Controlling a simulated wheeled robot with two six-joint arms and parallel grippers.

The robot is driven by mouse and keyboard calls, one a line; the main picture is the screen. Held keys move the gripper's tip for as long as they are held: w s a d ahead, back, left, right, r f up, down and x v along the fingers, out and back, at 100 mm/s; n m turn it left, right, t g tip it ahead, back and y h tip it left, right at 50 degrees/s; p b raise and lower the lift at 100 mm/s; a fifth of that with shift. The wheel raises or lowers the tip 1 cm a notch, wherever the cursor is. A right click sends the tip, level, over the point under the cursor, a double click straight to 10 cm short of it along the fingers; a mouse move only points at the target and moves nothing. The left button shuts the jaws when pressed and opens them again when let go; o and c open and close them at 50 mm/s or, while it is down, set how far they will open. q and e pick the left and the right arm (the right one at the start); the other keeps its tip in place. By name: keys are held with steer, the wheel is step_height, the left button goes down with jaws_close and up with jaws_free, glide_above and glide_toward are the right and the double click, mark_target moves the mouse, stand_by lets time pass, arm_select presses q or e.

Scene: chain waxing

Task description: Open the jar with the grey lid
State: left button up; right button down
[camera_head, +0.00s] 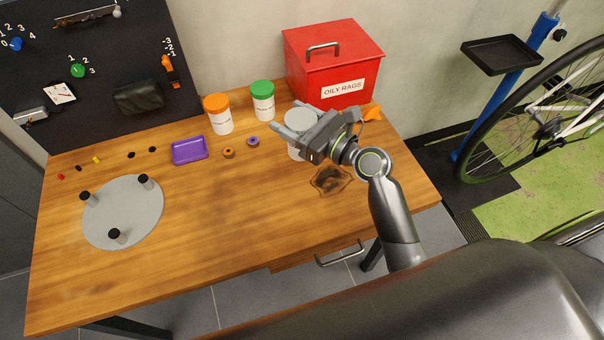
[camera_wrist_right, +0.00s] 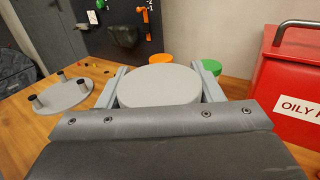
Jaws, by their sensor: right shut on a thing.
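The jar with the grey lid (camera_head: 297,153) stands on the workbench (camera_head: 220,240), left of the red bin and partly hidden by my right gripper. Its round grey lid (camera_wrist_right: 158,86) fills the middle of the right wrist view. My right gripper (camera_head: 288,117) reaches over the jar from the right, one finger on each side of the lid, and is shut on it. The lid looks level, and I see no gap between lid and jar; most of the jar's side is hidden. My left gripper is not in view.
An orange-lidded jar (camera_head: 219,115) and a green-lidded jar (camera_head: 263,101) stand to the left. The red OILY RAGS bin (camera_head: 333,65) is close behind on the right. A purple tray (camera_head: 189,150) and a grey disc (camera_head: 123,212) lie further left. The bench front is clear.

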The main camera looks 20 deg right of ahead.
steer(key=shift+h, duration=0.3)
steer(key=f+b, duration=0.1)
steer(key=f, duration=0.3)
steer(key=f+b, duration=0.1)
steer(key=f, duration=0.1)
steer(key=shift+w+d+b, duration=0.1)
steer(key=shift+d+b, duration=0.15)
steer(key=shift+b, duration=0.05)
step_height(320, 180, down, 4)
steer(key=shift+r+b, duration=0.15)
steer(key=shift+b, duration=0.75)
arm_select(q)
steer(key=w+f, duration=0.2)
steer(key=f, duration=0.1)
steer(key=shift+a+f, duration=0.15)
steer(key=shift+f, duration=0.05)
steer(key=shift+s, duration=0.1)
arm_select(e)
steer(key=shift+f, duration=0.3)
steer(key=shift+c, duration=2)
jaws_free()
